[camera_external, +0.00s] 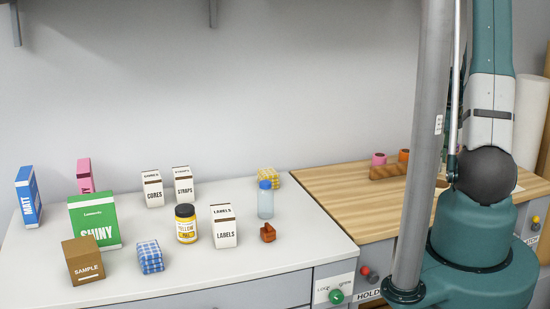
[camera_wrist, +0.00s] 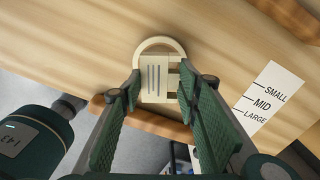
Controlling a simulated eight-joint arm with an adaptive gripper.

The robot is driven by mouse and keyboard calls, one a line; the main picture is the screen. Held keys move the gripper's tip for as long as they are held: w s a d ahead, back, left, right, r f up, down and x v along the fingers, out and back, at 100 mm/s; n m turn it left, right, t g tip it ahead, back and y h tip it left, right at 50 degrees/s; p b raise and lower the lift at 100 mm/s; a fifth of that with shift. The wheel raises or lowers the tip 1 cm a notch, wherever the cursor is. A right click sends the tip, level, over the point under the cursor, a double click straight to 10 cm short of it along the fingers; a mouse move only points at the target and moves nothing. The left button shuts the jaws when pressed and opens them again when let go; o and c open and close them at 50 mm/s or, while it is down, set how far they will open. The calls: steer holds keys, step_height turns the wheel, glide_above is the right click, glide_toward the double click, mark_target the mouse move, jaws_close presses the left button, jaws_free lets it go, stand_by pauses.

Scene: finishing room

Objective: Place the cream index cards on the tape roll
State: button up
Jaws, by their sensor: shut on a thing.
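My gripper (camera_wrist: 157,92) shows in the wrist view with its green ribbed fingers closed on the cream index cards (camera_wrist: 153,78), a small pale block with dark grey lines. A pale cream ring (camera_wrist: 160,42), which looks like the tape roll, shows just beyond the cards, over the wooden worktop. The cards hide part of it, and I cannot tell whether they touch it. In the external view my gripper, the cards and this ring cannot be made out.
A brown wooden strip (camera_wrist: 158,121) lies under the fingers. A white size chart (camera_wrist: 267,97) lies to the right on the wooden worktop (camera_external: 318,186). Pink (camera_external: 379,158) and orange (camera_external: 404,155) rolls stand there.

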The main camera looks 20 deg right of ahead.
mark_target(441, 173)
steer(key=shift+f, duration=0.1)
steer(key=shift+f, duration=2)
steer(key=shift+f+b, duration=0.5)
steer(key=shift+b, duration=0.15)
steer(key=o, duration=0.9)
steer(key=shift+r, duration=0.25)
steer(key=shift+r+p, duration=0.35)
steer(key=shift+p, duration=0.3)
steer(key=shift+r, duration=5.9)
steer(key=shift+a+r, duration=0.1)
